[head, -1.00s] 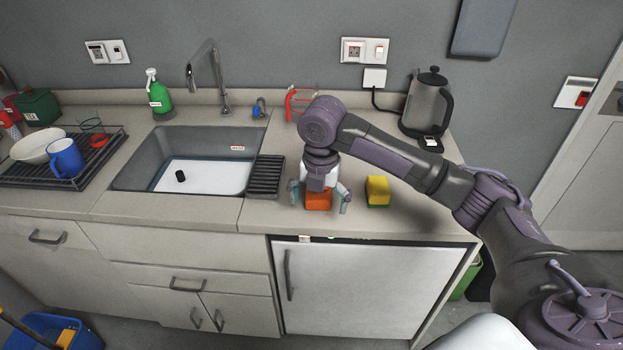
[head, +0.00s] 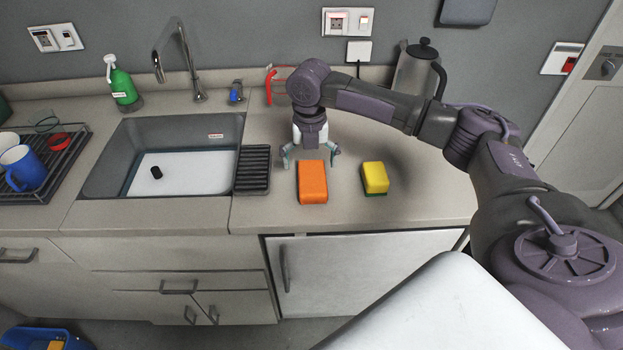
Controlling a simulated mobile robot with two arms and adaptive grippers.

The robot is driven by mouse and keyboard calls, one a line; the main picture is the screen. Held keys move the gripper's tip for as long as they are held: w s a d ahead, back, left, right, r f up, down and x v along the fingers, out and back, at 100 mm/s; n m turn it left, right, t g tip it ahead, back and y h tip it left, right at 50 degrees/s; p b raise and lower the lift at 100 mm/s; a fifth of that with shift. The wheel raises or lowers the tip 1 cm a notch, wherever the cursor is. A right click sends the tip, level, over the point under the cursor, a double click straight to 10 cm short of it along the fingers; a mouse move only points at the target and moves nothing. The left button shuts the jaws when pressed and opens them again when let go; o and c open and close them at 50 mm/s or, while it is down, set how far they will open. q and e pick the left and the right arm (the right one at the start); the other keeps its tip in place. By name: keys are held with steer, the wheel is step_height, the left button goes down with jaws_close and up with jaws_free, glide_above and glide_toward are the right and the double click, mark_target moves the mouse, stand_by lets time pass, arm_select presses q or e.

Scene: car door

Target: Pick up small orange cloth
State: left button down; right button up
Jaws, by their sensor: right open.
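The small orange cloth (head: 312,183) lies as a folded block on the counter, right of the sink and left of the yellow and green sponge. My right gripper (head: 309,157) points down just behind the cloth, toward the wall. Its fingers are spread open, one on each side, with nothing seen between them. The front of the cloth is in plain view; I cannot tell whether the fingertips touch its far edge. My left gripper is not in view.
A yellow and green sponge (head: 375,178) lies right of the cloth. A black ribbed drainer (head: 252,170) stands at the edge of the sink (head: 215,130). A kettle (head: 412,78) stands behind my right arm. The counter front (head: 280,215) is clear.

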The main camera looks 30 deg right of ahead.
mark_target(312, 174)
steer(key=shift+s+d+f+p, duration=0.15)
steer(key=shift+f+p, duration=0.15)
steer(key=shift+f, duration=0.3)
steer(key=shift+s+f+p, duration=0.1)
steer(key=shift+f+p, duration=0.15)
steer(key=shift+f, duration=0.3)
step_height(312, 174, down, 2)
steer(key=shift+w+f, duration=0.1)
steer(key=shift+f, duration=0.1)
steer(key=c, duration=1.2)
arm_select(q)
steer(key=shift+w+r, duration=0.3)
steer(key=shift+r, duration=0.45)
arm_select(e)
steer(key=shift+r, duration=0.1)
